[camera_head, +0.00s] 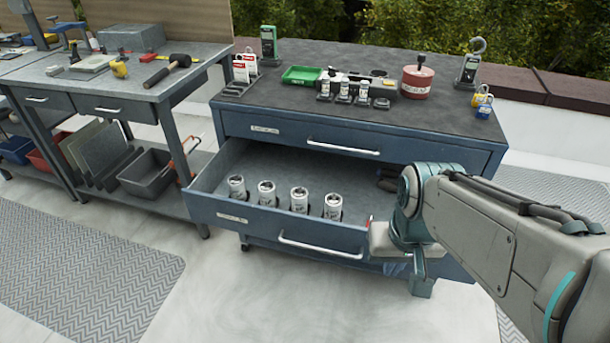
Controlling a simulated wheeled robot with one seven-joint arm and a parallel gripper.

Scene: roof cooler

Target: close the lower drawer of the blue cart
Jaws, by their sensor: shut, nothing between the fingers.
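The blue cart (235,122) stands in the middle with a dark top. Its lower drawer (262,222) is pulled well out toward me, with its inside showing. The drawer front has a long silver handle (320,248) and a small label at the left. Several white cylinders (300,198) stand upright in a row just behind the drawer front. My gripper (421,287) is shut and empty at the right end of the drawer front. My arm hides that end, so I cannot tell whether the gripper touches it.
The upper drawer (395,148) is shut. Meters, a green tray (301,75), a red canister (417,80) and padlocks (483,104) stand on the cart top. A grey workbench (130,85) is at the left. The floor before the cart is clear.

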